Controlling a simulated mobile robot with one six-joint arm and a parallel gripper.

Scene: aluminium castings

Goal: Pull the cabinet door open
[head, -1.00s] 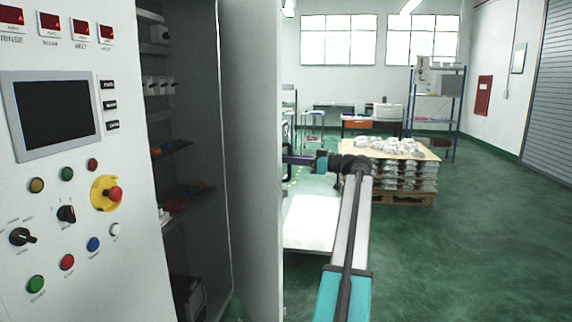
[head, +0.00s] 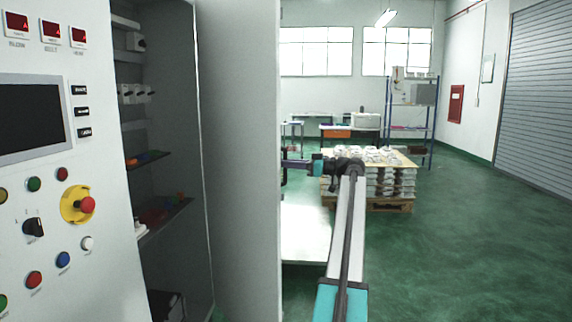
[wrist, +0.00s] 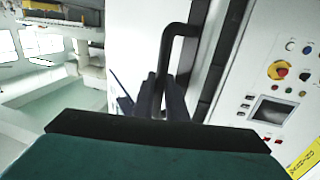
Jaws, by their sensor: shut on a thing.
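The cabinet door (head: 238,160) is a plain light grey panel, standing well open in the head view, with its inner face toward me. It also shows as a pale panel in the wrist view (wrist: 135,45). Its black bar handle (wrist: 168,50) is in the wrist view. My gripper (wrist: 160,103) is shut on the handle, its dark fingers on either side of the bar. In the head view my arm reaches to the door's outer side, and the door's edge hides the fingertips. The open cabinet (head: 165,120) shows shelves with small parts inside.
A control panel (head: 55,190) with a screen, coloured buttons and a red emergency stop is at the left. A pallet of castings (head: 375,180) stands beyond my arm. A shelf rack (head: 432,120) is at the back. Green floor (head: 470,240) is clear at the right.

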